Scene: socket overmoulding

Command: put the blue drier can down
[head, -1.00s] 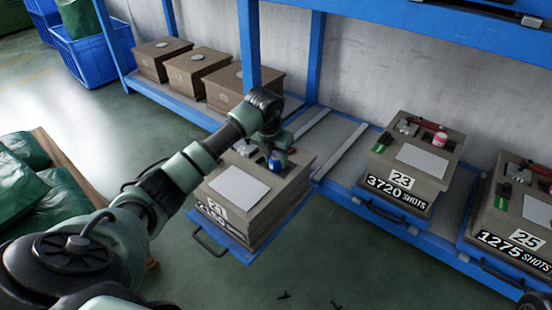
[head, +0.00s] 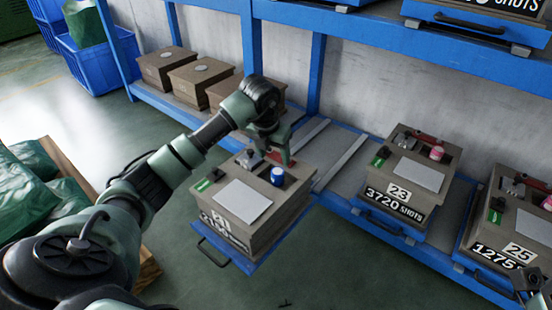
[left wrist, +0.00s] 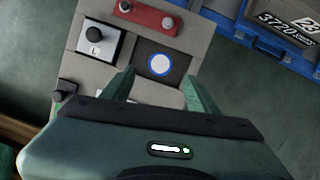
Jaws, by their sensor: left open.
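The blue drier can (head: 278,175) stands upright on top of the box marked 21, near its back right corner. In the left wrist view the can (left wrist: 160,65) shows from above as a white disc with a blue rim, in a dark square area. My left gripper (head: 276,152) is open and empty, above and just behind the can in the head view. In the left wrist view its two fingers (left wrist: 160,88) are apart, with the can beyond their tips and between their lines. A small part of what seems my right arm shows at the bottom right corner of the head view.
The box marked 21 (head: 275,208) sits on a pulled-out blue tray (head: 238,262). Its top also holds a white sheet (head: 242,199), a green item (head: 203,185) and a red piece (left wrist: 142,18). Boxes 23 (head: 425,160) and 25 (head: 480,215) stand to the right. Blue rack posts (head: 316,60) rise behind.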

